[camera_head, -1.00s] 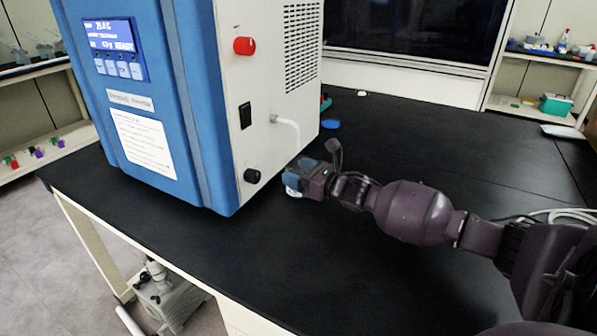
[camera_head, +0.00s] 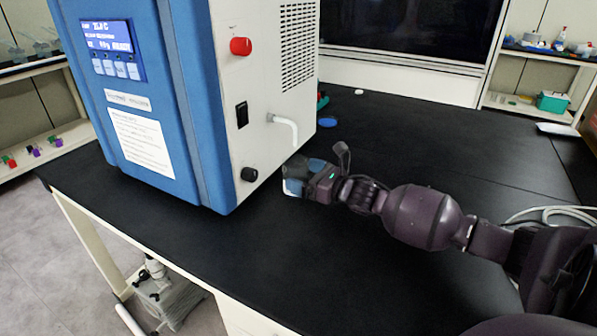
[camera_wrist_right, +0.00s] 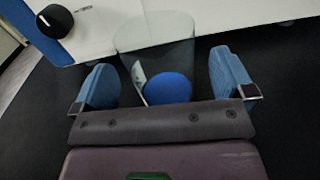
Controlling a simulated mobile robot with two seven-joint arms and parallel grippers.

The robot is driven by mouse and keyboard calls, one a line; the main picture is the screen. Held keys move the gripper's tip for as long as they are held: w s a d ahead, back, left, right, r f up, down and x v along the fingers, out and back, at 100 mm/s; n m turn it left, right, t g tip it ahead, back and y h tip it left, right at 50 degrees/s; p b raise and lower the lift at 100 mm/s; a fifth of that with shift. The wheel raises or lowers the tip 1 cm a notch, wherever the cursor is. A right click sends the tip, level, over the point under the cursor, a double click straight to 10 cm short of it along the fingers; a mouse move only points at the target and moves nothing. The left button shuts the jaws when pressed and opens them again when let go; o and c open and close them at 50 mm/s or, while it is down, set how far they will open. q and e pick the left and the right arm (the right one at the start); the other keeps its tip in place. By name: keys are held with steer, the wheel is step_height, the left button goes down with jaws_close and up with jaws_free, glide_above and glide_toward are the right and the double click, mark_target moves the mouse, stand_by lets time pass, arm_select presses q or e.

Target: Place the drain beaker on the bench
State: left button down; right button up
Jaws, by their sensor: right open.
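The drain beaker (camera_wrist_right: 152,35) is clear glass and shows in the right wrist view, ahead of and partly between my right gripper's fingers. My right gripper (camera_wrist_right: 163,80) is open, with one blue finger on each side of the beaker's near part. I cannot tell whether either finger touches it. In the head view my right gripper (camera_head: 297,178) is low over the bench (camera_head: 330,240), beside the dryer's right side panel. The beaker is hard to make out there. A round blue shape (camera_wrist_right: 168,88) shows between the fingers; what it is is unclear. My left gripper is not in view.
The blue and white freeze dryer (camera_head: 185,120) stands left of my right gripper, with a black knob (camera_head: 249,174) and a white drain spout (camera_head: 285,122) on its side. A blue disc (camera_head: 328,122) lies behind. The bench front is clear.

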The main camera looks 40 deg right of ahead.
steer(key=shift+p+v, duration=0.65)
steer(key=shift+v, duration=3.25)
